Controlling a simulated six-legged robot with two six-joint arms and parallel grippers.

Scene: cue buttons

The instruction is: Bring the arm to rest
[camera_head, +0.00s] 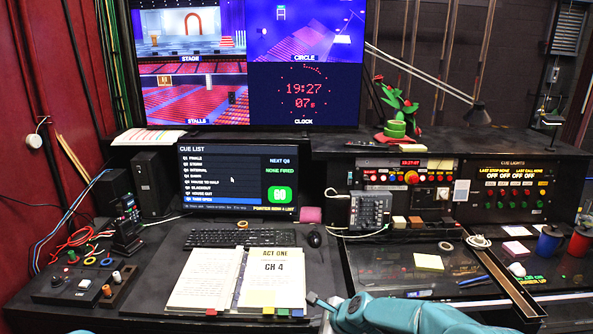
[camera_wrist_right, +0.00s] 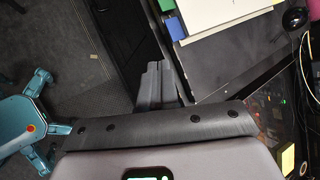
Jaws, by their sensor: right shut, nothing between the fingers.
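My right arm (camera_head: 400,314) is teal and comes in from the lower right of the head view. Its gripper (camera_head: 319,301) is small there and lies over the front edge of the desk, just right of the open script binder (camera_head: 204,283). In the right wrist view the gripper (camera_wrist_right: 158,78) shows dark grey fingers, shut together and empty, over the dark floor beside the desk edge. My left gripper is in neither view.
The desk holds a keyboard (camera_head: 223,238), a mouse (camera_head: 314,239) and a cue list monitor (camera_head: 237,180). A cue light panel (camera_head: 512,184) stands at the right. A yellow note pad (camera_head: 429,262) lies on the right desk. Dark floor (camera_wrist_right: 60,45) is clear below the desk edge.

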